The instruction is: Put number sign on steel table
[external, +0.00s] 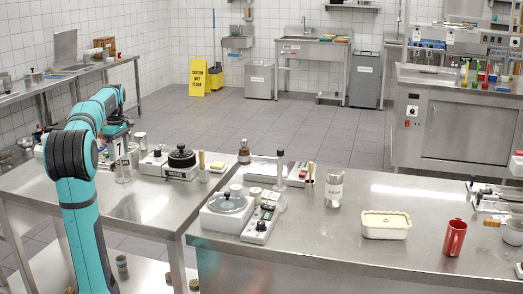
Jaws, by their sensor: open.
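The number sign (121,161), a small upright grey sign with a "7" on it, is at the back of the left steel table (142,207). My teal arm reaches over from the left. My gripper (120,139) is open, right at the top of the sign. I cannot tell whether its fingers are around the sign or just above it, as they are small and dark here. A second steel table (290,257) stands to the right, with bare top along its front.
A scale with a black-lidded pot (182,157) stands right of the sign.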

